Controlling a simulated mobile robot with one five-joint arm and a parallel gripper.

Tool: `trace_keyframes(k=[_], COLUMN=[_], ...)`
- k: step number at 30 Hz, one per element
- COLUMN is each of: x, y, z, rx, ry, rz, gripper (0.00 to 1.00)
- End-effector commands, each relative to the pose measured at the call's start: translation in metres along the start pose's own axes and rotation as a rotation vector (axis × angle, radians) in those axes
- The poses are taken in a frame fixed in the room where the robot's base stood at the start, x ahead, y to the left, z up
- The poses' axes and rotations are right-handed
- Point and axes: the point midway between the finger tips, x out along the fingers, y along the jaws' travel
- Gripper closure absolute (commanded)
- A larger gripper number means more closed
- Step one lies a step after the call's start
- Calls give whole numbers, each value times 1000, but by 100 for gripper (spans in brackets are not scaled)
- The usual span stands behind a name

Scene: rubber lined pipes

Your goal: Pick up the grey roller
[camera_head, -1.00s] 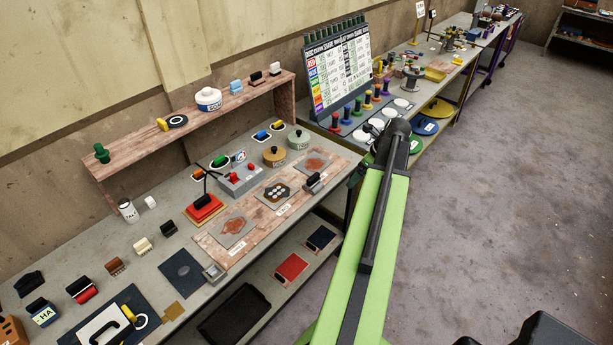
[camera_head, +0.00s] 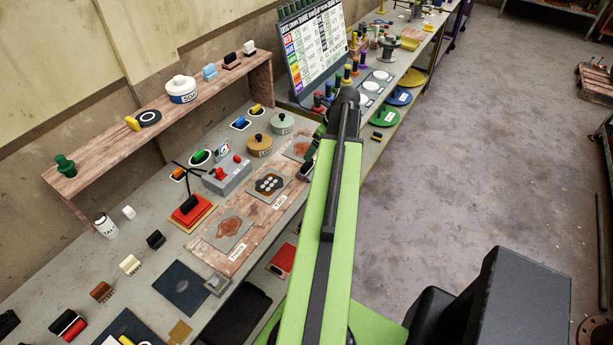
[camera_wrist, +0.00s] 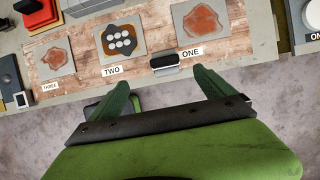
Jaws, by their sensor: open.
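A small grey piece with a black top (camera_wrist: 165,64) lies at the bench's front edge beside the ONE label. It looks like the grey roller, though its shape is too small to be sure. In the wrist view the grey piece shows just beyond and between the fingertips, not between the fingers. In the head view the gripper (camera_head: 312,150) is mostly hidden behind my arm.
Stained plates lie on the wooden board (camera_head: 243,257), with a red block (camera_head: 190,213) and grey switch box (camera_head: 228,176) behind. Several other rollers, such as a brown one (camera_head: 102,291), stand at the left. A shelf (camera_head: 100,165) runs along the back.

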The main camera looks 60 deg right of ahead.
Motion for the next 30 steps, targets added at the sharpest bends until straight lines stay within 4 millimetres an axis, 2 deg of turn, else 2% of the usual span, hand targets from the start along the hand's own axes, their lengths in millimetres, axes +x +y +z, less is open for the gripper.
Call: trace_keyframes(k=[1, 9, 12, 17, 20, 27, 30], x=[23, 79, 87, 86, 97, 137, 139], y=[-2, -6, -6, -6, -8, -13, -13], z=[-5, -8, -7, -5, -7, -9, -7], rx=[1, 7, 7, 8, 8, 9, 9], ry=[0, 0, 0, 0, 0, 0, 0], rz=[0, -3, -3, -4, -4, -4, -4], gripper=[7, 7, 7, 7, 7, 7, 7])
